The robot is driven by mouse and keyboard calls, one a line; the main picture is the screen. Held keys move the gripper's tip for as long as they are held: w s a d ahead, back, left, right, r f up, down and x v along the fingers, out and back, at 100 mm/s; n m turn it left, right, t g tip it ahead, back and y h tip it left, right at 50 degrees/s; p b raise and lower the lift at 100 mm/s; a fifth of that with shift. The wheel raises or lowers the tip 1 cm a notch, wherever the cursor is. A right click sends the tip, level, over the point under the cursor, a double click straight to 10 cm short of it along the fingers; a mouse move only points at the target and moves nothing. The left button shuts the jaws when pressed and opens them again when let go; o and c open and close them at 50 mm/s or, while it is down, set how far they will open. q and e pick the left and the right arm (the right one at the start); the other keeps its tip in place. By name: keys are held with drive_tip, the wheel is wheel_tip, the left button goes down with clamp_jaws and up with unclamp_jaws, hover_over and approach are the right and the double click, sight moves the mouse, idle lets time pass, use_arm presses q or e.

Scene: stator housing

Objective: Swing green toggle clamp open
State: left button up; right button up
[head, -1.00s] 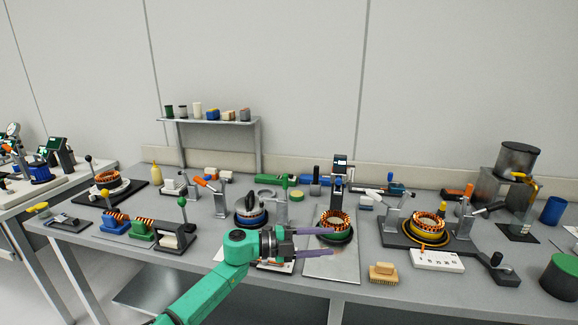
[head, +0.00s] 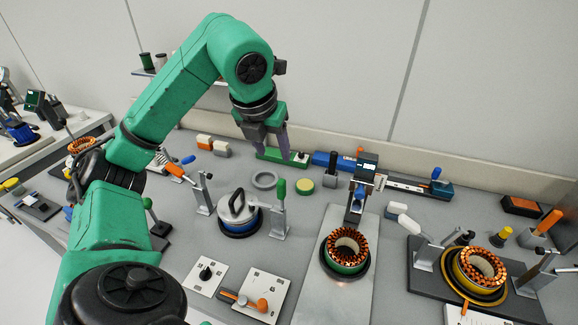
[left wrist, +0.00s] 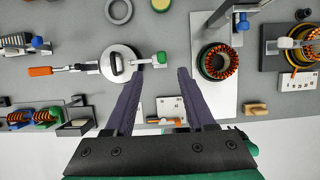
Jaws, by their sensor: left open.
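The green toggle clamp (head: 280,191) stands right of a blue-ringed round housing (head: 239,219) with a metal lid and black handle. Its green handle points up. In the left wrist view, the clamp's green grip (left wrist: 161,58) shows just beyond the gap between my fingertips, and its bar reaches left toward the lid (left wrist: 118,63). My left gripper (head: 279,150) is open and empty, pointing down, behind and above the clamp in the head view. It also shows in the left wrist view (left wrist: 159,75). My right gripper is not in view.
An orange-handled clamp (head: 180,173) stands left of the housing. A copper-wound stator (head: 346,250) sits on a metal plate to the right. A grey ring (head: 264,180) and a yellow-green disc (head: 304,184) lie behind. White cards (head: 205,276) lie in front.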

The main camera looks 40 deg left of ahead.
sight(281, 181)
use_arm(q)
drive_tip(key=x, duration=1.2)
drive_tip(key=shift+s+d+f, duration=0.2)
drive_tip(key=shift+f, duration=0.4)
drive_tip(key=shift+s, duration=0.15)
drive_tip(key=shift+c, duration=0.9)
clamp_jaws()
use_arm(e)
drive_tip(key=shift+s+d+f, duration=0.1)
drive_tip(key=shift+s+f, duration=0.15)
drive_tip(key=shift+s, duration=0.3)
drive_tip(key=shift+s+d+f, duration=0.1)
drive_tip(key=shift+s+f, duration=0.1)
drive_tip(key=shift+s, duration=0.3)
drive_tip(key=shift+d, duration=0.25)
